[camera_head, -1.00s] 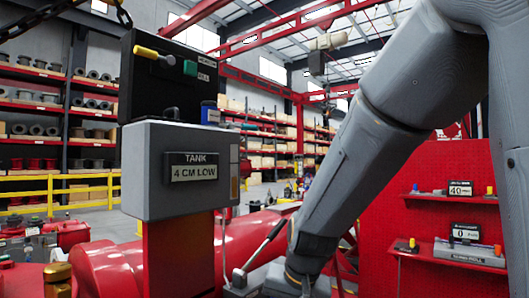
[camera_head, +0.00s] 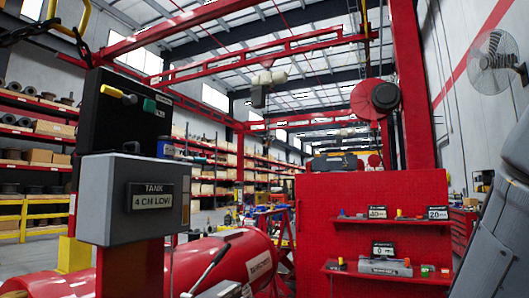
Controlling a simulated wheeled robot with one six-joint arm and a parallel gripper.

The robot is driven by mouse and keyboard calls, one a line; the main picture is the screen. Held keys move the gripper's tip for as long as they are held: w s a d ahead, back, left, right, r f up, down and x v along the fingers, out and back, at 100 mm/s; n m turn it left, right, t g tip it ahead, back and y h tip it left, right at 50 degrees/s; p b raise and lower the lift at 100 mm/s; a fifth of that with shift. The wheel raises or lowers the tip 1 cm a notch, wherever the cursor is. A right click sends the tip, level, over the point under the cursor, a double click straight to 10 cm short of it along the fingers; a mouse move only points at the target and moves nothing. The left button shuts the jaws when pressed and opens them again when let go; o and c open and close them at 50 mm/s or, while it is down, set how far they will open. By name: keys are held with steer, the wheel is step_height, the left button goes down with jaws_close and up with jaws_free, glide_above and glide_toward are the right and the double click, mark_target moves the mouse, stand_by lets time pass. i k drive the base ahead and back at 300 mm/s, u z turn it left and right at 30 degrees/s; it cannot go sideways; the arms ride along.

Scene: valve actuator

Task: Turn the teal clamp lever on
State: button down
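I cannot clearly pick out a teal clamp lever. A small green-teal block (camera_head: 150,105) sits on the face of the black box (camera_head: 122,120) at the left, beside a yellow-handled lever (camera_head: 118,94). Another small green piece (camera_head: 427,269) lies at the right of the lower red shelf, too small to tell what it is. My gripper is not in view; only part of my arm shows at the lower right edge.
A grey box marked TANK 4 CM LOW (camera_head: 120,222) stands below the black box. A red tank (camera_head: 230,262) and a grey-handled lever (camera_head: 207,268) are low in the middle. A red panel (camera_head: 330,215) carries shelves with a grey device (camera_head: 385,267).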

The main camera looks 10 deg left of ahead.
mark_target(194, 160)
steer(key=z, duration=0.15)
steer(key=k, duration=0.4)
steer(key=z, duration=0.65)
steer(key=i, duration=1.25)
steer(key=u, duration=1.15)
steer(key=i, duration=0.75)
steer(key=u, duration=0.95)
